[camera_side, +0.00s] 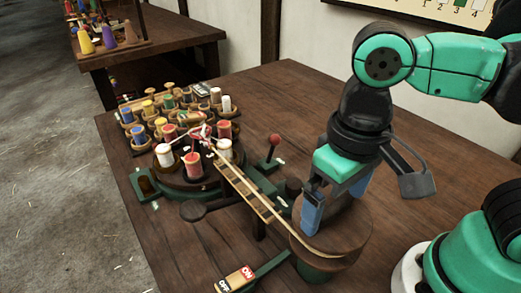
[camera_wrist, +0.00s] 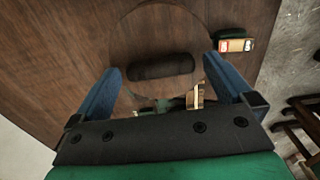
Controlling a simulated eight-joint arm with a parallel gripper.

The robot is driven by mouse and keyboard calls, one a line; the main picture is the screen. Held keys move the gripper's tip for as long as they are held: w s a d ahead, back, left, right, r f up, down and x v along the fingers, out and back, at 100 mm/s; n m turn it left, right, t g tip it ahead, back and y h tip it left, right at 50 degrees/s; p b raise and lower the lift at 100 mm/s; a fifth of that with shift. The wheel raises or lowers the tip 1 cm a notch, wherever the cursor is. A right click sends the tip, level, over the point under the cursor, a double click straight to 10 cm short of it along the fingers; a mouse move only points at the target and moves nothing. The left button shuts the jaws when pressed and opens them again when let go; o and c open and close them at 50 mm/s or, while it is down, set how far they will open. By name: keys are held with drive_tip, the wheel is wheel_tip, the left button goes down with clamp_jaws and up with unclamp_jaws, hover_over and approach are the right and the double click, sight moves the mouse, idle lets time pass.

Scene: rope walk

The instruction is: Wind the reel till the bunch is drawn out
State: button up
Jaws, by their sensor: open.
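The reel (camera_side: 345,245) is a round brown drum on a green foot at the table's front. In the wrist view its round top (camera_wrist: 150,30) carries a dark bar-shaped grip (camera_wrist: 162,67). My gripper (camera_side: 333,208) is over the reel, pointing down, with its blue fingers open. In the wrist view my gripper (camera_wrist: 163,72) has one finger on each side of the grip, apart from it. A pale strand (camera_side: 290,232) runs from the spool carousel (camera_side: 180,180) along a marked wooden rail (camera_side: 240,187) to the reel. Red and white strands meet above the carousel.
A red-knobbed lever (camera_side: 273,145) stands beside the rail. An ON/OFF switch (camera_side: 235,280) lies left of the reel on a green arm. Spools in a rack (camera_side: 140,125) fill the far left.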

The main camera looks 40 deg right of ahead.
drive_tip(key=shift+f, duration=0.1)
drive_tip(key=c, duration=1.1)
drive_tip(key=shift+n, duration=0.4)
drive_tip(key=n, duration=0.4)
drive_tip(key=shift+n, duration=2.8)
